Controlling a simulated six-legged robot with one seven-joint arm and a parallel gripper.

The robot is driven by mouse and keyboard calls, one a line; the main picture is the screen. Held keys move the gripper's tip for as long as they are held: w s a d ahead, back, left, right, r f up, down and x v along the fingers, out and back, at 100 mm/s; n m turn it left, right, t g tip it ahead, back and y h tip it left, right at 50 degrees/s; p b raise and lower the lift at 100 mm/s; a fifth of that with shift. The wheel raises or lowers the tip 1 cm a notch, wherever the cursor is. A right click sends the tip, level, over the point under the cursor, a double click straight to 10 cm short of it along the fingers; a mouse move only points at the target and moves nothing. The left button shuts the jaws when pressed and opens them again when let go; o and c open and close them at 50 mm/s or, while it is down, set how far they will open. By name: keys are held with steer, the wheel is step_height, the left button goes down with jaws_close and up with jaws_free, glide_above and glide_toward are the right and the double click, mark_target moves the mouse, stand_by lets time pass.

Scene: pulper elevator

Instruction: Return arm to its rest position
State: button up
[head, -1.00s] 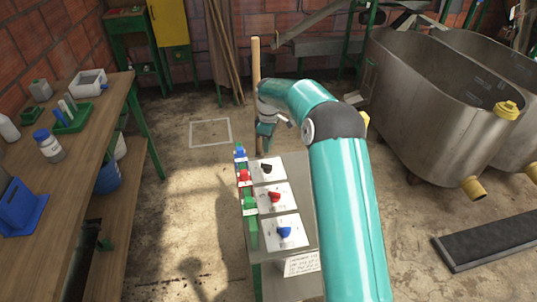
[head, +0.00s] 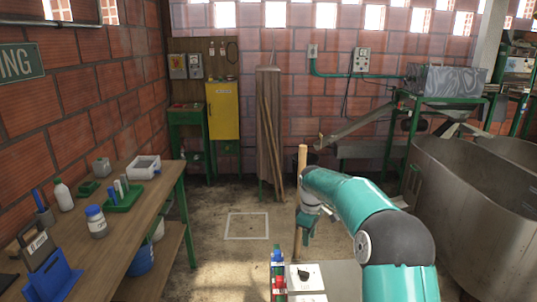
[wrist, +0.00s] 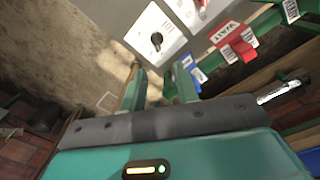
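My gripper (head: 308,228) hangs at the end of my teal arm, above the far end of the knob panel, close to an upright wooden pole (head: 302,165). In the wrist view its two fingers (wrist: 160,90) stand apart with nothing visible between them, so it is open and empty. My arm is bent, reaching forward from the lower right. The knob panel (head: 330,275) shows a black knob (head: 304,274), also seen in the wrist view (wrist: 156,40). Red (wrist: 236,42) and blue (wrist: 189,72) tags hang along its edge. I cannot tell whether the pole touches the gripper.
A wooden workbench (head: 120,235) with bottles and trays runs along the left. Large metal tanks (head: 460,200) stand at the right. A yellow cabinet (head: 223,110) and leaning boards (head: 268,130) are at the back. The floor around the white square outline (head: 247,226) is clear.

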steer(key=s+r+m+t, duration=0.2)
steer(key=s+r+m, duration=0.3)
steer(key=s+r, duration=1.25)
steer(key=s+f+m+t, duration=0.1)
steer(key=s+m, duration=0.2)
steer(key=s, duration=0.8)
steer(key=s+f+m+t, duration=0.2)
steer(key=s+m, duration=0.1)
steer(key=s, duration=0.9)
steer(key=shift+d+f, duration=0.25)
steer(key=shift+f, duration=0.05)
